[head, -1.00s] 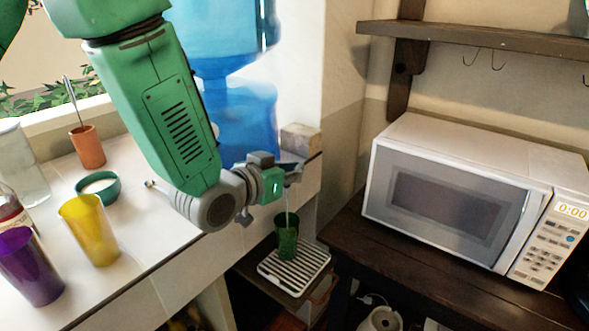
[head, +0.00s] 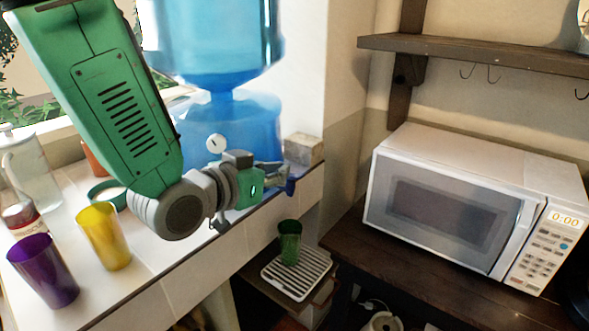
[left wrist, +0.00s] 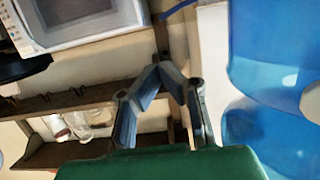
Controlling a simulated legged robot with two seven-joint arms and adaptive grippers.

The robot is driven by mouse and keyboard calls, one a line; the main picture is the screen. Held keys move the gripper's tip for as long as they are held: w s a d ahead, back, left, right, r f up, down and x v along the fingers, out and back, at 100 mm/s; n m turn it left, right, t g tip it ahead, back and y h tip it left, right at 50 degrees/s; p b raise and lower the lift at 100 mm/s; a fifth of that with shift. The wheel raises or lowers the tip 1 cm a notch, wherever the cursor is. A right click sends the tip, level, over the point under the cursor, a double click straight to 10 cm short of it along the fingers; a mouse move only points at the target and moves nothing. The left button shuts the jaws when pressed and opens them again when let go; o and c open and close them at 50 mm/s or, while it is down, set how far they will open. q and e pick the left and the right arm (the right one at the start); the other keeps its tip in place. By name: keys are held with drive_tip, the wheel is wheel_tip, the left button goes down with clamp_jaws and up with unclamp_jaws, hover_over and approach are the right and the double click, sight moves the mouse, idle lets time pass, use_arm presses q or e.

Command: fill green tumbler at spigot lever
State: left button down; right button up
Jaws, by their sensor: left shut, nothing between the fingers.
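The green tumbler (head: 290,243) stands upright on a slatted drip tray (head: 296,287) below the counter's front edge. Its contents are too small to tell. A small blue part of the spigot (head: 291,187) shows just above it, partly hidden by my gripper, and I cannot tell whether they touch. No water stream shows. My left gripper (head: 285,172) is at the spigot, above the tumbler. In the left wrist view its fingers (left wrist: 160,64) come together at the tips with nothing between them. My right gripper is not in view.
A blue water dispenser (head: 225,120) stands behind my left arm. A yellow cup (head: 104,237), a purple cup (head: 44,271) and a teal bowl (head: 106,194) are on the left counter. A white microwave (head: 460,210) stands on the dark counter at right, below a wooden shelf (head: 480,53).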

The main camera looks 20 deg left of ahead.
use_arm(q)
drive_tip(key=v, duration=0.3)
drive_tip(key=shift+a, duration=0.1)
idle(0.3)
idle(0.9)
